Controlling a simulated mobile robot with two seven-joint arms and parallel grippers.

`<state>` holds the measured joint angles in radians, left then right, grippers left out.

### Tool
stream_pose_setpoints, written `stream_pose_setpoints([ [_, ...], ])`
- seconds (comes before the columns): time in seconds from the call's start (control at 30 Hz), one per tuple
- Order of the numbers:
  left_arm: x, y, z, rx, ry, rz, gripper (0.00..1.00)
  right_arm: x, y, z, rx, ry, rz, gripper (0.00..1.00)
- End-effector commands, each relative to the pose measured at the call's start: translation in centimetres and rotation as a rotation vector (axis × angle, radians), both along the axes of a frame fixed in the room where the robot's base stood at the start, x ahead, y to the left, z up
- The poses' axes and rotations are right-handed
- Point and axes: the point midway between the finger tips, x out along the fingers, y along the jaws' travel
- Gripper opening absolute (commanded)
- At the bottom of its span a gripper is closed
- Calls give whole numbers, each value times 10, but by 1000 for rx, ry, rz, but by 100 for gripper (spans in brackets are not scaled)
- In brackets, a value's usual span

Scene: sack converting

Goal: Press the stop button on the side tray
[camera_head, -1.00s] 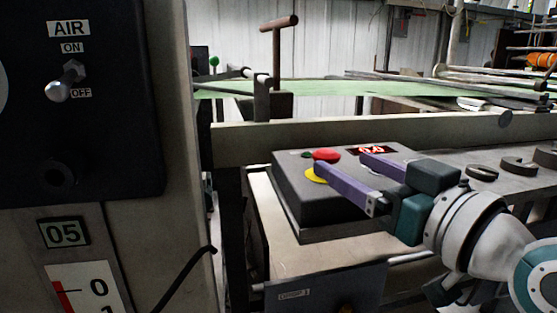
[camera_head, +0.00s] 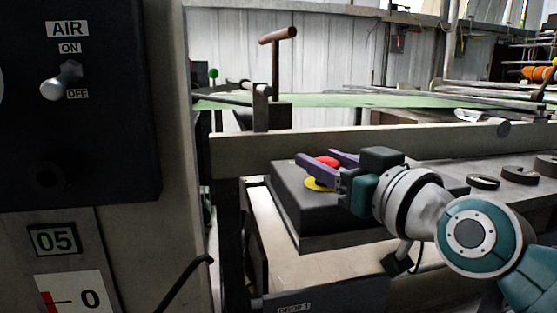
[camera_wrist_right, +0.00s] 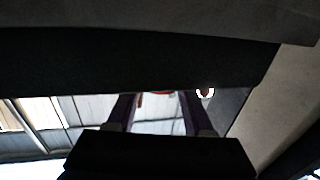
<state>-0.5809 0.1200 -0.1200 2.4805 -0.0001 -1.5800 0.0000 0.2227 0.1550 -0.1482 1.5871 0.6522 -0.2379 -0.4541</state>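A dark control box (camera_head: 285,200) stands on the pale side tray (camera_head: 275,232). On its top is a red button (camera_head: 327,161) with a yellow base (camera_head: 317,185). My right gripper (camera_head: 315,156) is open, its two purple fingers apart, and reaches in from the right over the box. The red button shows between the fingers, partly covered by the nearer one; I cannot tell whether they touch it. In the right wrist view, the two fingers (camera_wrist_right: 157,100) are apart, with a sliver of red between them. My left gripper is not in view.
A dark panel with an AIR switch (camera_head: 66,82) fills the left side. A pale beam (camera_head: 400,135) runs behind the box, with green sheet (camera_head: 330,101) beyond. Dark rings (camera_head: 484,182) lie on the surface to the right. A brown T-handle (camera_head: 277,60) stands behind.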

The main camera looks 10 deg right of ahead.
Motion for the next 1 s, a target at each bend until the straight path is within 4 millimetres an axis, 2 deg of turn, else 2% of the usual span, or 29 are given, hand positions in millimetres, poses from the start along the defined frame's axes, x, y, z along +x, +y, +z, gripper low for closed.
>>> stream_pose_setpoints([
  [0.07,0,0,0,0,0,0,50,0,0,0,0,0,0,42],
  [0.43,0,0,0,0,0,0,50,0,0,0,0,0,0,0],
  [1.0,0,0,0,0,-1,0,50,0,0,0,0,1,0,0],
])
